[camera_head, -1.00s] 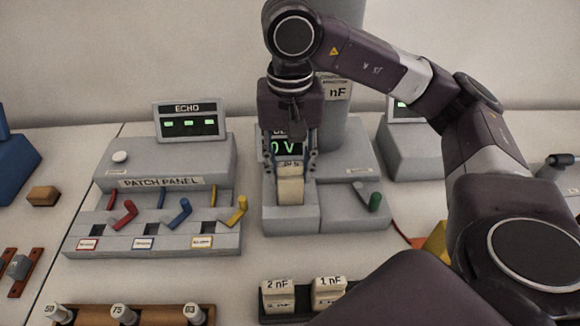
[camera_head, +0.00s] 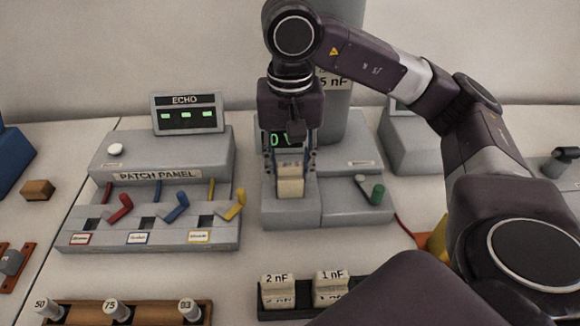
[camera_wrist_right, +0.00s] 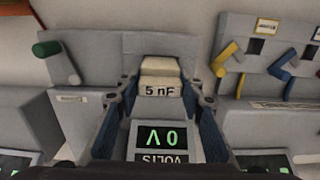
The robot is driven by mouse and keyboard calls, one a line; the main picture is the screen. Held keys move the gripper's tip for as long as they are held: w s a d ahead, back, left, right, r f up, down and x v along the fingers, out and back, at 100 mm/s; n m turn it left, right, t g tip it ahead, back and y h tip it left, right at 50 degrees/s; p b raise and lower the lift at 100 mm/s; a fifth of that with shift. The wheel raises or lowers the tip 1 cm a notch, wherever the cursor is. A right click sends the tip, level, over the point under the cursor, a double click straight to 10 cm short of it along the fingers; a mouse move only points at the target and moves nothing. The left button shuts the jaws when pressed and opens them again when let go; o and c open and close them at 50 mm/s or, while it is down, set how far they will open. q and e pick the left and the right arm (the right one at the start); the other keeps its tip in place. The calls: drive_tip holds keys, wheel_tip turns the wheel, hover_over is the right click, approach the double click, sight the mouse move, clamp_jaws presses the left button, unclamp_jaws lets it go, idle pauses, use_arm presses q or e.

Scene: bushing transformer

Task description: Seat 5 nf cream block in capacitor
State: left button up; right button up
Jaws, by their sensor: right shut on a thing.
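The cream block (camera_head: 290,181) stands upright at the front of the grey capacitor unit (camera_head: 341,205). Its 5 nF label shows in the right wrist view, where the block (camera_wrist_right: 160,80) sits between my fingers. My right gripper (camera_head: 290,166) points down and is shut on the block, one finger on each side. The block's lower end is at the unit's slot area; the gripper and block hide the slot, so I cannot tell how deep it sits. The display behind reads 0 V in the right wrist view (camera_wrist_right: 158,136). My left gripper is not in view.
A rack (camera_head: 300,312) with 2 nF and 1 nF blocks stands in front. The patch panel (camera_head: 150,232) with coloured levers is at left. A green-handled lever (camera_head: 376,194) is on the unit's right side. My right arm covers the right foreground.

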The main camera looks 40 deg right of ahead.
drive_tip(key=shift+f+b, duration=0.7)
drive_tip(key=shift+f, duration=0.15)
drive_tip(key=o, duration=1.5)
drive_tip(key=shift+c, duration=0.2)
drive_tip(key=shift+r, duration=0.1)
drive_tip(key=shift+r, duration=5.95)
drive_tip(key=shift+s+f, duration=0.1)
